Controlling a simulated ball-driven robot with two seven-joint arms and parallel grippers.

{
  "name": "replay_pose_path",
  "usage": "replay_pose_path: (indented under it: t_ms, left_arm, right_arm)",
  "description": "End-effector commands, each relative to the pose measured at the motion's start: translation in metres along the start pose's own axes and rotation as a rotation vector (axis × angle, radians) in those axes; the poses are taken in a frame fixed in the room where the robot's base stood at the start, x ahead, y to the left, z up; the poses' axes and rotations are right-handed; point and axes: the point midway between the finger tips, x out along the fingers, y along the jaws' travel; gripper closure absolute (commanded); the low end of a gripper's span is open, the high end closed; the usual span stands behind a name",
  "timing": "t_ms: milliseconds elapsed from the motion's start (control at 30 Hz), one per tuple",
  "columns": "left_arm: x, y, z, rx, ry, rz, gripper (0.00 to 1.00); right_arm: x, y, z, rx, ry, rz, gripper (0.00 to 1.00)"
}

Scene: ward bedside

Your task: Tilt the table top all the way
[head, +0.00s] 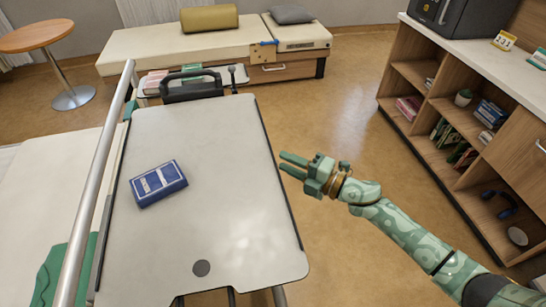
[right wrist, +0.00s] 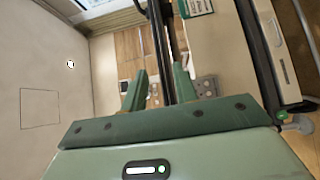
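The table top (head: 225,215) is a pale grey panel with dark side edges, in the middle left of the head view. It looks about level. My right gripper (head: 283,164) is open and empty, just off the right edge of the table top. Its two spread fingers also show in the right wrist view (right wrist: 159,75), with a dark bar beyond the gap. My left gripper is not in view.
A silver rail (head: 97,190) and a bed run along the table's left side. A wooden shelf unit (head: 455,115) stands at the right, and a couch with a yellow bolster (head: 209,18) at the back. Open floor (head: 335,110) lies between table and shelves.

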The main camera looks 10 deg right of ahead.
Motion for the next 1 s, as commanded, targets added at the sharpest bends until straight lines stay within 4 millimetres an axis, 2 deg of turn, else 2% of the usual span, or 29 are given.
replay_pose_path:
  t_ms: [100,233,400,633,733,1000]
  left_arm:
    - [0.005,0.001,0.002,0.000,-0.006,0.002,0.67]
    - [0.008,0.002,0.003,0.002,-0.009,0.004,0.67]
    - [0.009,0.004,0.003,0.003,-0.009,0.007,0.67]
    - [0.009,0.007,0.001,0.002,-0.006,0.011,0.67]
    - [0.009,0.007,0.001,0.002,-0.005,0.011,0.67]
    - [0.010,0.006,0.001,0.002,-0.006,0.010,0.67]
  right_arm:
    - [0.024,-0.002,0.000,0.002,0.000,0.001,0.71]
    - [0.041,-0.002,0.001,0.001,-0.001,-0.001,0.71]
    - [0.049,-0.001,0.000,0.001,-0.001,-0.001,0.71]
    - [0.049,0.000,0.000,0.001,-0.001,-0.001,0.71]
    - [0.049,0.000,0.000,0.001,-0.001,-0.001,0.99]
    - [0.049,0.000,0.001,0.004,-0.001,0.004,1.00]
